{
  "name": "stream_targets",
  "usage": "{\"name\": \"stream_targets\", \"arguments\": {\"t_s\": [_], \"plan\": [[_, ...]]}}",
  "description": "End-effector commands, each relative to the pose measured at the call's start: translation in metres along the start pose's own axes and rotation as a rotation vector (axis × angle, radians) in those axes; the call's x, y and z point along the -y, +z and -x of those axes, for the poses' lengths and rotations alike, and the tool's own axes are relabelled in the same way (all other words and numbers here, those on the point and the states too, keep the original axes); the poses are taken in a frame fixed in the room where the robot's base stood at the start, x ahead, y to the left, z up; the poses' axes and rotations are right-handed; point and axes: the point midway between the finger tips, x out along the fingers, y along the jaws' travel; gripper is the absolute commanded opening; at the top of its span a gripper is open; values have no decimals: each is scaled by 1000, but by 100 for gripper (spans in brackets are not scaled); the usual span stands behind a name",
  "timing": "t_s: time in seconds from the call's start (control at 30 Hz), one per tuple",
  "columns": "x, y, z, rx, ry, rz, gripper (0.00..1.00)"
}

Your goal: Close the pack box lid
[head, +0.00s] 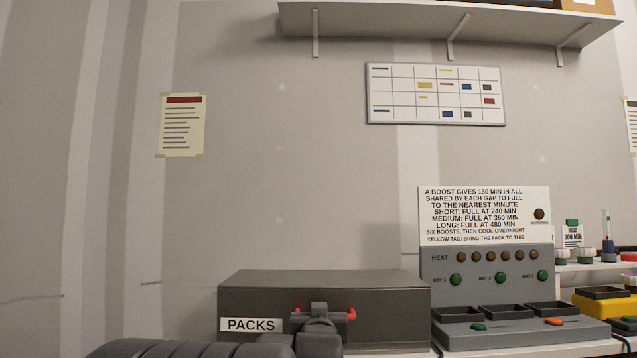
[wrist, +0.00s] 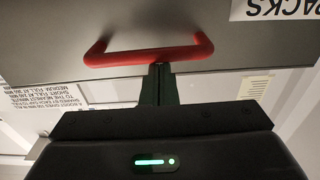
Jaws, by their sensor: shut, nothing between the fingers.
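The pack box (head: 385,308) is dark grey with a "PACKS" label on its front, low in the middle of the head view. Its flat top shows above the front face, with no clear gap visible between lid and body. A red bar handle (head: 351,314) is on the front; its middle is hidden behind my gripper (head: 319,306). In the wrist view, which is upside down, the red handle (wrist: 140,55) spans above my gripper's fingertips (wrist: 160,68). The fingers are shut and empty, close to the handle; I cannot tell whether they touch it.
A grey heating unit (head: 487,277) with buttons and empty bays stands just right of the box, with a sign (head: 484,214) above it. A yellow tray (head: 603,303) is farther right. A wall shelf (head: 400,20) is high above.

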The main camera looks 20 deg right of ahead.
Motion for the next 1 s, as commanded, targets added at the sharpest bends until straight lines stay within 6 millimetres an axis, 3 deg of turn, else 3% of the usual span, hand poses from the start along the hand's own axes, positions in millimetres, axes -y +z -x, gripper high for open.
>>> {"name": "stream_targets", "arguments": {"t_s": [0.03, 0.23, 0.37, 0.53, 0.6, 1.0], "plan": [[0, 24, 0, 49, 0, -6, 0], [0, 18, 0, 46, 0, -6, 0], [0, -2, 0, 35, 0, -5, 0], [-1, -46, 1, 3, -2, -3, 0], [0, -28, 18, 8, -2, -2, 0], [0, 2, 79, -1, -2, -1, 0]]}}
